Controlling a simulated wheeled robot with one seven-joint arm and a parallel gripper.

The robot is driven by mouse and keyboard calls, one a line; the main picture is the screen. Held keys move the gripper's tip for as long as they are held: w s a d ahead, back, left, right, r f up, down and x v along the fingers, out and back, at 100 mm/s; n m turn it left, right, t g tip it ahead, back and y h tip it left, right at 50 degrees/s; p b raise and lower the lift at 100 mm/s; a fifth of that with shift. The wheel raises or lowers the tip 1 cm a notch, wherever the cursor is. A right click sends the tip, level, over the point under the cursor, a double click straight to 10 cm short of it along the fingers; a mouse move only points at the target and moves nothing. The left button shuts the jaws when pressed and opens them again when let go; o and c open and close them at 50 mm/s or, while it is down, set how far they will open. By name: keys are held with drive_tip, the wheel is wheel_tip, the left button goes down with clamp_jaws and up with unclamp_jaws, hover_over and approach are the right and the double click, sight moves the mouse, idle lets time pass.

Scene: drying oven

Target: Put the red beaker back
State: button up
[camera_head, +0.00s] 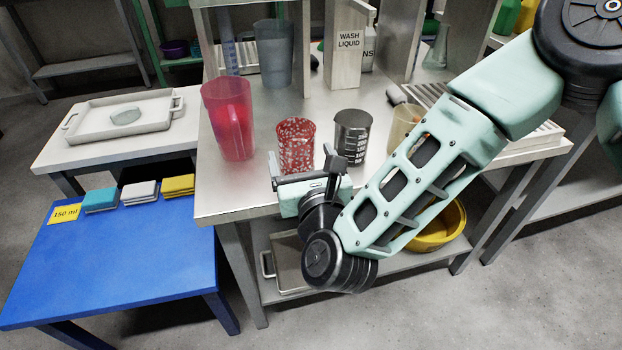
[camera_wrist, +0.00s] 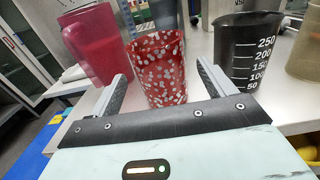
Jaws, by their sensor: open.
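A red beaker with white speckles (camera_head: 296,142) stands upright on the steel table. A taller, plain translucent red vessel (camera_head: 229,118) stands to its left. My gripper (camera_head: 304,164) is open at the near side of the speckled beaker, one finger towards each side of it. In the wrist view the speckled beaker (camera_wrist: 158,62) shows between the two open fingers, and I see no contact. The plain red vessel (camera_wrist: 95,45) is outside the left finger. A dark grey graduated beaker (camera_head: 351,133) stands close outside the right finger; it also shows in the wrist view (camera_wrist: 245,55).
A cream beaker (camera_head: 403,128) stands right of the grey one, partly behind my arm. A blue-grey jug (camera_head: 273,55) and a wash liquid container (camera_head: 345,50) stand behind. The blue table (camera_head: 120,255) at left has a 150 ml label (camera_head: 65,214), sponges and much bare top.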

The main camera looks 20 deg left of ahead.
drive_tip(key=v, duration=0.7)
drive_tip(key=shift+s+d, duration=0.15)
drive_tip(key=shift+s, duration=0.1)
drive_tip(key=s+d+r+m+g+h, duration=0.1)
drive_tip(key=s+d+m+g+h, duration=0.2)
drive_tip(key=d+m, duration=0.5)
drive_tip(key=s+d+r+m+g+h, duration=0.1)
drive_tip(key=s+d+m+g, duration=0.4)
drive_tip(key=m, duration=1)
drive_tip(key=s+d+r+m+g+h, duration=0.2)
drive_tip(key=s+d+m+g+h, duration=0.2)
drive_tip(key=d+m+g, duration=0.3)
drive_tip(key=d+m, duration=0.4)
drive_tip(key=d, duration=0.1)
drive_tip(key=shift+s+d+h, duration=0.2)
drive_tip(key=shift+s+h, duration=0.05)
drive_tip(key=shift+h, duration=0.05)
drive_tip(key=shift+m, duration=0.3)
